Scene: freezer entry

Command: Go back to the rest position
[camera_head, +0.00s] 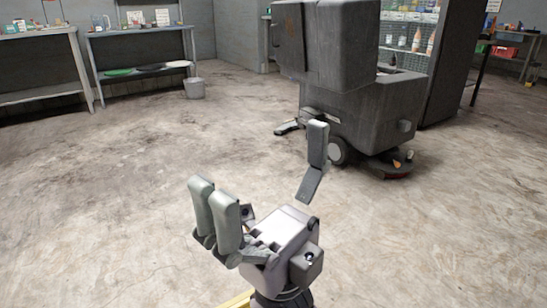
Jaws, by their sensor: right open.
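My right gripper (262,180) shows in the lower middle of the head view. Its fingers point up and are spread wide apart, two on the left and one on the right. Nothing is between them, and it touches nothing. It is held over the bare concrete floor (120,210). My left gripper is not in view.
A large grey floor-cleaning machine (375,110) stands ahead on the right, beyond the gripper. Behind it is a cabinet with bottles (410,38). Tables (140,32) with small items line the back left, with a bucket (194,88) beside them. Floor at left and front is clear.

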